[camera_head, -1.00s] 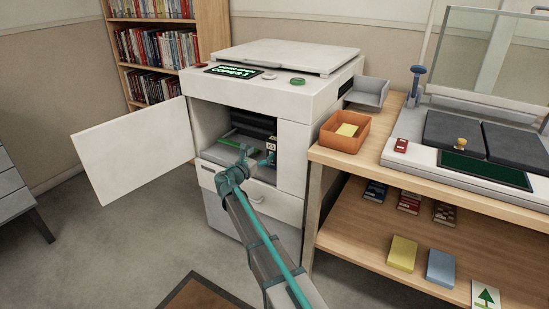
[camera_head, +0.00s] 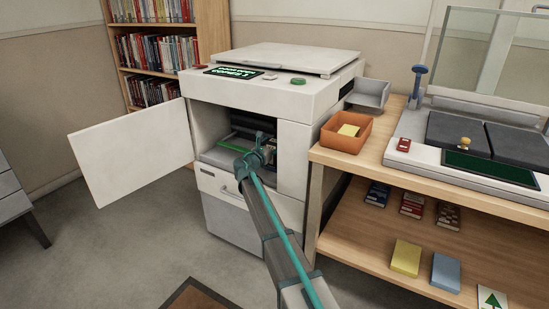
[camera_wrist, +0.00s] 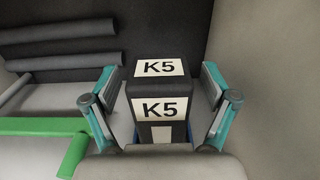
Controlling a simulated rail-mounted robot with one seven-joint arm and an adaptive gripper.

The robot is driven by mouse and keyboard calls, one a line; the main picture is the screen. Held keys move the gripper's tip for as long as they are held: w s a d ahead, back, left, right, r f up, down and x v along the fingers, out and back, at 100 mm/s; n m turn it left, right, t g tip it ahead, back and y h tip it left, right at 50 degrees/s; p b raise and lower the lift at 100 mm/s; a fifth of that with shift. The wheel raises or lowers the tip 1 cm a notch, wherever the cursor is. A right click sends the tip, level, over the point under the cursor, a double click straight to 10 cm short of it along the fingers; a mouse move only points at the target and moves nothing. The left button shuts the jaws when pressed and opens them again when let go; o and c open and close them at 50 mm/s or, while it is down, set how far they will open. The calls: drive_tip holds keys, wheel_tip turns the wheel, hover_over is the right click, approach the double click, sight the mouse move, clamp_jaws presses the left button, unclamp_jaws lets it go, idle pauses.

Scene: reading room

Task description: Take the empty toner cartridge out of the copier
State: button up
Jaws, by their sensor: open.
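The copier (camera_head: 250,105) stands with its white front door (camera_head: 131,152) swung open to the left. In the wrist view, a black toner cartridge (camera_wrist: 147,93) with white "K5" labels on its top and front stands upright in the bay. My gripper (camera_wrist: 161,88) is open, with one teal finger on each side of the cartridge and gaps showing between fingers and cartridge. In the head view, my gripper (camera_head: 258,152) is inside the copier opening and my wrist hides the cartridge.
A green bar (camera_wrist: 70,135) and dark rollers (camera_wrist: 65,45) lie left of the cartridge. The bay's right wall (camera_wrist: 260,70) is close to my right finger. An orange tray (camera_head: 346,134) sits on the wooden table (camera_head: 400,180) to the right.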

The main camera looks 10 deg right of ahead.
drive_tip(key=shift+c, duration=0.3)
drive_tip(key=c, duration=1.3)
drive_tip(key=shift+c, duration=0.8)
drive_tip(key=shift+r, duration=0.1)
drive_tip(key=shift+r, duration=0.1)
